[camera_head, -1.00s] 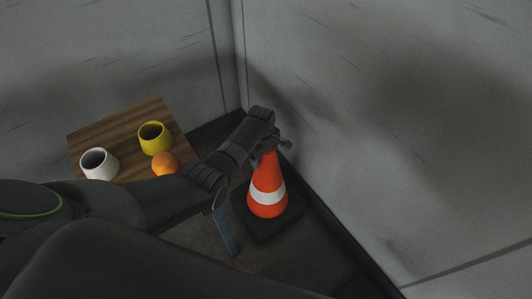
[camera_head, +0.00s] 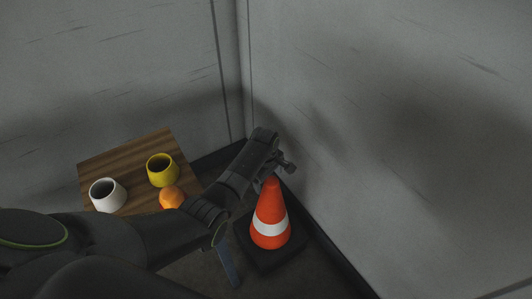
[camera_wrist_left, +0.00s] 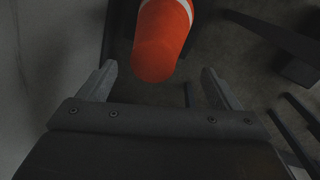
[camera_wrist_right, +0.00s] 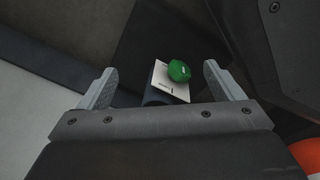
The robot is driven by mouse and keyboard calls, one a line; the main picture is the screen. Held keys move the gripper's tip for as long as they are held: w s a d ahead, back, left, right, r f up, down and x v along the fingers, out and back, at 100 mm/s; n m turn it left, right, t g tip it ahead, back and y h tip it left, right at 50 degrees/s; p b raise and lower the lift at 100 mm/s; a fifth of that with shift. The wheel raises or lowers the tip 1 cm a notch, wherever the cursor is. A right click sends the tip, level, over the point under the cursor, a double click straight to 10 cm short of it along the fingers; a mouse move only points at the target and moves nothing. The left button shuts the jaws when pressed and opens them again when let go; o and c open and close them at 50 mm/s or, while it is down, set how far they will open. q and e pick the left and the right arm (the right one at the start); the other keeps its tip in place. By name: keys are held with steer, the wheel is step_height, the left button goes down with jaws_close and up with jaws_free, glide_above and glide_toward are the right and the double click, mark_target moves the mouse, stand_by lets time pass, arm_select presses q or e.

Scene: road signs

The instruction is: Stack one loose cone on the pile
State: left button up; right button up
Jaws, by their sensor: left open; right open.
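An orange cone (camera_head: 269,211) with a white band stands upright on a square black base (camera_head: 250,255) near the wall corner in the head view. I cannot tell whether it is one cone or several nested. My left gripper (camera_head: 280,166) is just above its tip. In the left wrist view the cone's rounded top (camera_wrist_left: 158,55) lies beyond and between the spread fingers of my left gripper (camera_wrist_left: 159,68), not clasped. My right gripper (camera_wrist_right: 160,80) is open and empty. At the right wrist view's lower right edge is an orange and white piece (camera_wrist_right: 308,155), mostly cut off.
A wooden table (camera_head: 130,152) holds a white mug (camera_head: 107,195), a yellow mug (camera_head: 162,170) and an orange fruit (camera_head: 171,197). Grey walls (camera_head: 390,130) close in behind and right of the cone. The right wrist view shows a green object (camera_wrist_right: 179,71) on a white card (camera_wrist_right: 160,77).

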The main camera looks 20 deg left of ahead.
arm_select(q)
step_height(320, 180, up, 12)
steer(key=p, duration=0.2)
steer(key=shift+s+a+f+p, duration=0.2)
steer(key=shift+s+a+p, duration=0.1)
steer(key=shift+s, duration=0.15)
arm_select(e)
steer(key=shift+s+a+r, duration=0.1)
steer(key=shift+s+r, duration=0.75)
